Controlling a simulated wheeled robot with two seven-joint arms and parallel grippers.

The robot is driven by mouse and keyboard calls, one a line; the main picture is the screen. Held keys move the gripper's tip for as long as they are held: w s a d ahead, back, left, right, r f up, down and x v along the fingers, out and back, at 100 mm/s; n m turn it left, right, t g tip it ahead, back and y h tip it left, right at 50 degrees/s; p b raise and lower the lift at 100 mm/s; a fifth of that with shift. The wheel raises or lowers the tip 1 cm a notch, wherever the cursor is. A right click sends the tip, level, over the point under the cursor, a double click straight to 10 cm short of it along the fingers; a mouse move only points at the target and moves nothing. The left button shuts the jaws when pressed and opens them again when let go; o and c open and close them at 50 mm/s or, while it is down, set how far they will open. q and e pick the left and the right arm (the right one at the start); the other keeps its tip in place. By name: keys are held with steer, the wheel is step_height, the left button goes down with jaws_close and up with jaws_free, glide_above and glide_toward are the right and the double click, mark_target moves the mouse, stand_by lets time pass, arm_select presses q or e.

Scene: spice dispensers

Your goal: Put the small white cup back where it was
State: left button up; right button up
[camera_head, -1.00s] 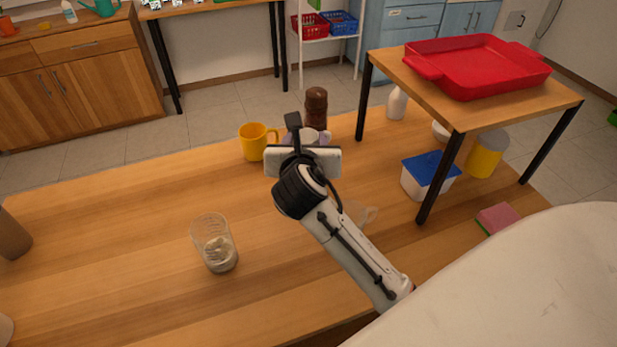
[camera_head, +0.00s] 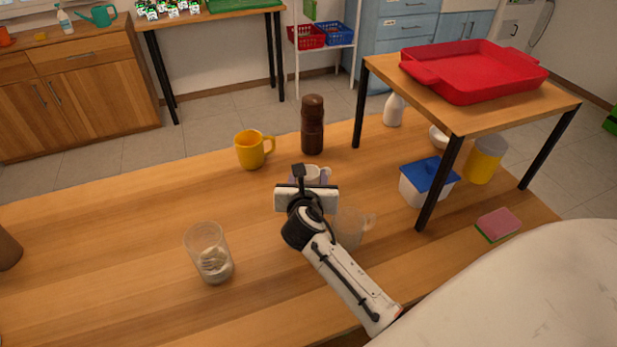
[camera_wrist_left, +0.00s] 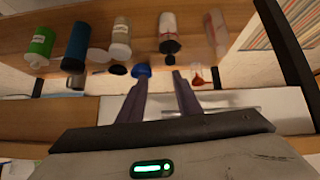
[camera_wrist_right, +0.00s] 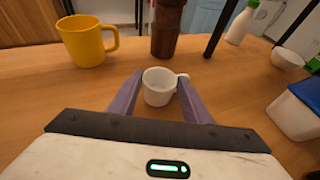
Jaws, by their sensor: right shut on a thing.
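The small white cup (camera_wrist_right: 159,87) is upright between the fingers of my right gripper (camera_wrist_right: 159,93), which is shut on it. In the head view the cup (camera_head: 312,172) shows just beyond the right gripper (camera_head: 303,172), which hides part of it. I cannot tell for sure whether the cup's base touches the table (camera_head: 120,225). My left gripper (camera_wrist_left: 159,82) shows only in the left wrist view. Its fingers are apart and nothing is between them.
A yellow mug (camera_head: 250,150) and a brown grinder (camera_head: 312,125) stand behind the cup. A clear measuring cup (camera_head: 349,228) is right of my right arm, and a clear beaker (camera_head: 210,255) is to the left. A small raised table (camera_head: 470,118) holds a red tray (camera_head: 475,85).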

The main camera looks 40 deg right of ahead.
steer(key=shift+r, duration=0.1)
steer(key=o, duration=1.2)
steer(key=shift+s+a+r, duration=0.1)
steer(key=v, duration=0.7)
steer(key=shift+a+p, duration=0.1)
steer(key=shift+p, duration=0.2)
